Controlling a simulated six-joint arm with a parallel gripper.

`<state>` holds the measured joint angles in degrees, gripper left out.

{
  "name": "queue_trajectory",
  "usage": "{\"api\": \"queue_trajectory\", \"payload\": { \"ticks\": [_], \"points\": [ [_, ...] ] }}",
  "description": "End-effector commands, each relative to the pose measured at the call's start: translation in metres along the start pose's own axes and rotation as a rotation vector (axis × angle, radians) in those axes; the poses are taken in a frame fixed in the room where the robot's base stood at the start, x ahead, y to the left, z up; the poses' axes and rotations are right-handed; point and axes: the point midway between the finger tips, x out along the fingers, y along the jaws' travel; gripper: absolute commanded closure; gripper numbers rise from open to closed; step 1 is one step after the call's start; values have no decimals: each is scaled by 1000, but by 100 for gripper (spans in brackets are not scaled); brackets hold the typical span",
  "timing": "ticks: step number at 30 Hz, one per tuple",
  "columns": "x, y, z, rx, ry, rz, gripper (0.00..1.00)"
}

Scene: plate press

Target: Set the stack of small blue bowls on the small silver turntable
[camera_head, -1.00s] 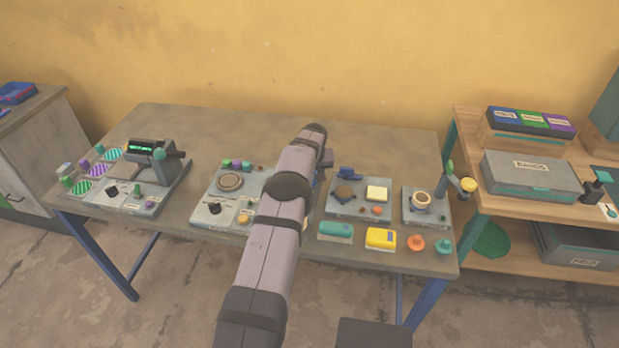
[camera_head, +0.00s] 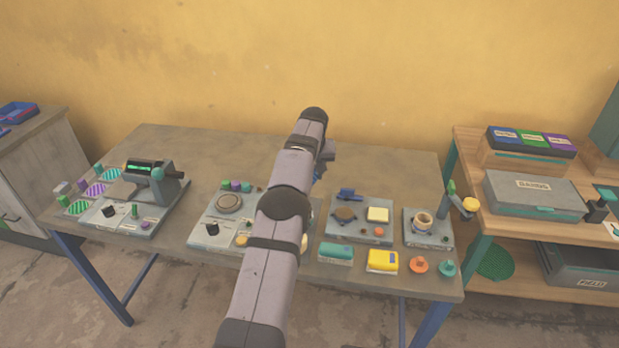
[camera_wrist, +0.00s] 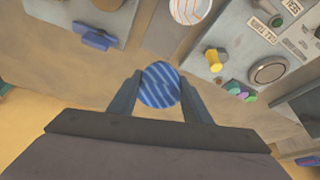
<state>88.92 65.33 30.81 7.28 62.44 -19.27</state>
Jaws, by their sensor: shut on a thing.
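The stack of small blue bowls (camera_wrist: 160,90), round with pale stripes, sits between the fingertips of my gripper (camera_wrist: 160,77) in the wrist view. The fingers are shut on it from both sides, and it appears held above the tabletop. In the head view my gripper (camera_head: 324,171) is mostly hidden behind my arm, and the bowls cannot be made out. A round grey metal disc, probably the small silver turntable (camera_head: 229,203), lies on the grey panel left of my arm. It also shows in the wrist view (camera_wrist: 269,71), apart from the bowls.
Small coloured knobs (camera_head: 236,186) stand beside the disc, and a yellow knob (camera_wrist: 215,58) is close by. An orange-striped round piece (camera_wrist: 190,8) is at the wrist view's top. Another panel (camera_head: 357,233) stands to the right. The table's back (camera_head: 240,150) is clear.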

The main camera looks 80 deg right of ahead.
Motion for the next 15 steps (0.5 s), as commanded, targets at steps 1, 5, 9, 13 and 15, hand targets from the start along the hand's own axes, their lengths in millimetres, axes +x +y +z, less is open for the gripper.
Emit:
{"api": "queue_trajectory", "payload": {
  "ticks": [1, 5, 9, 13, 15],
  "points": [
    [-3, -4, -3, -6, 2, -2, 80],
    [-9, -25, -10, -35, 1, -14, 80],
    [-18, -65, -22, -89, 0, -38, 80],
    [-29, -116, -30, -159, 0, -67, 80],
    [-33, -146, -31, -200, -1, -84, 80]
  ]
}}
